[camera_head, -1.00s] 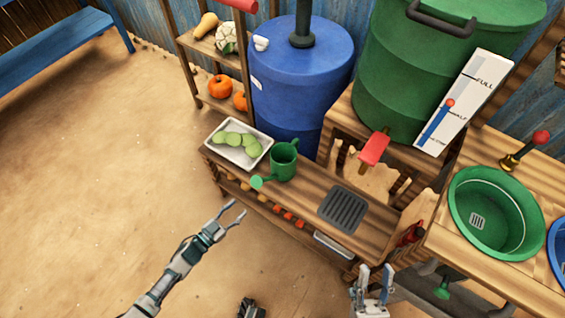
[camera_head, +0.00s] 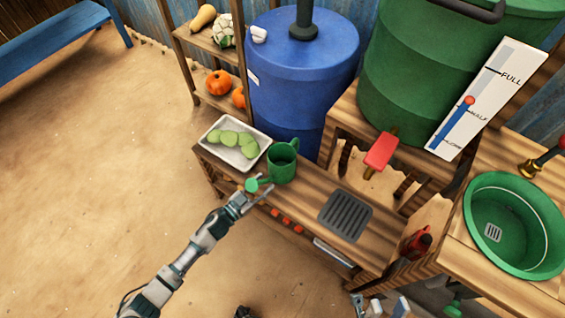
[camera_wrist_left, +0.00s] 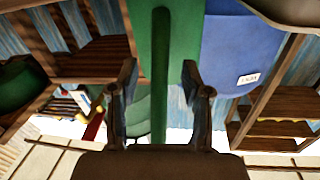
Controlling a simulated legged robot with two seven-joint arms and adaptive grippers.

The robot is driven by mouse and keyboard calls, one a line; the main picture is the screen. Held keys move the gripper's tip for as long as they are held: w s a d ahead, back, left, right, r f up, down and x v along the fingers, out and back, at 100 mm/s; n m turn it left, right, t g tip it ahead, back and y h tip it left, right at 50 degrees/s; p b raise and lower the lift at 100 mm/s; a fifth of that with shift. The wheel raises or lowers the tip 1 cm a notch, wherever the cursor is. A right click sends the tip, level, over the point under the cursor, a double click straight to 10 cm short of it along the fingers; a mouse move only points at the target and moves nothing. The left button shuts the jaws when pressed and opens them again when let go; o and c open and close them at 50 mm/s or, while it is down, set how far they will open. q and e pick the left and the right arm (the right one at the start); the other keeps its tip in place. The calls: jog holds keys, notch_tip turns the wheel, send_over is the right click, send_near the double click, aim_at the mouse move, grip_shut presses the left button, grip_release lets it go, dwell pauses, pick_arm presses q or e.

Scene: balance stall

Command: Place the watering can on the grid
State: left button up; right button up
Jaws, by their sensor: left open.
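The green watering can (camera_head: 281,166) stands upright on the wooden bench, its round spout head (camera_head: 252,185) pointing left. The grid (camera_head: 345,215), a dark ribbed plate, lies bare on the bench to the right of the can. My left gripper (camera_head: 256,194) is open beside the can, close to the spout. In the left wrist view, a green upright bar (camera_wrist_left: 160,70) shows between its two parted fingers; whether they touch it I cannot tell. My right gripper (camera_head: 379,303) shows at the bottom edge, partly cut off, its fingers apart with nothing seen between them.
A white tray (camera_head: 234,153) with green slices sits left of the can. A blue barrel (camera_head: 300,75) stands behind it. A red tap handle (camera_head: 381,151) juts out behind the grid. A green basin (camera_head: 515,225) and a red can (camera_head: 417,244) are at the right.

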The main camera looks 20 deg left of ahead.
pick_arm(q)
jog(key=shift+w+d+f, duration=0.3)
jog(key=shift+w+f, duration=0.05)
jog(key=shift+w, duration=0.3)
jog(key=shift+w+d+r, duration=0.2)
jog(key=shift+w, duration=0.15)
jog(key=shift+r, duration=0.1)
jog(key=shift+c, duration=0.2)
grip_shut()
